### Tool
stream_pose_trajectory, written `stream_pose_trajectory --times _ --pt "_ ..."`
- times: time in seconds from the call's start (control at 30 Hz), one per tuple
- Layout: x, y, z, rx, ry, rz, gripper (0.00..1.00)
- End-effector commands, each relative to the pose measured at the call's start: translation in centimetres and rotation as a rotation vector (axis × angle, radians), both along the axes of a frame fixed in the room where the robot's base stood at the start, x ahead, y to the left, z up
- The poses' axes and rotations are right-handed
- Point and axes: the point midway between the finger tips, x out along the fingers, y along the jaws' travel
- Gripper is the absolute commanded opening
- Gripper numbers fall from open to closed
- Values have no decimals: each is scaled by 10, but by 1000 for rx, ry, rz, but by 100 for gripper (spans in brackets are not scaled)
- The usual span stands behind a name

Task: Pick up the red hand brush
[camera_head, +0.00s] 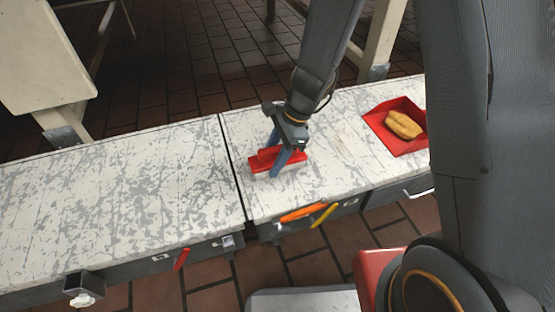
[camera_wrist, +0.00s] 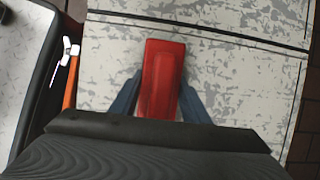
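The red hand brush (camera_head: 263,160) lies on the worn white counter top, close to the seam between two counters. It has a red body with a paler lower edge. In the wrist view the red brush (camera_wrist: 161,75) stands lengthwise between the two blue fingers. My gripper (camera_head: 278,165) reaches down over the brush from above, with one finger in front of it. In the wrist view my gripper (camera_wrist: 157,95) has a finger on each side of the brush. I cannot tell whether the fingers press on it. The near end of the brush is hidden by my gripper body.
A red tray (camera_head: 408,145) with a bread-like piece (camera_head: 404,125) lies to the right on the counter (camera_head: 335,150). Orange and yellow handles (camera_head: 303,212) show at the front edge. The left counter (camera_head: 120,190) is clear. A cream table (camera_head: 55,60) stands behind left.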

Motion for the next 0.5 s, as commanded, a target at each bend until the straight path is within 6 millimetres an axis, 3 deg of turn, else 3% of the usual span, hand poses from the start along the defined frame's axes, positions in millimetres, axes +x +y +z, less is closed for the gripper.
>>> stream_pose_trajectory --times 0.03,0.1,0.17,0.37,0.5 --pt "0 0 0 0 0 0 29" --pt "0 0 0 0 0 0 17" --pt "0 0 0 0 0 0 12" --pt "0 0 2 0 0 0 12" --pt "0 0 16 0 -1 -2 12"
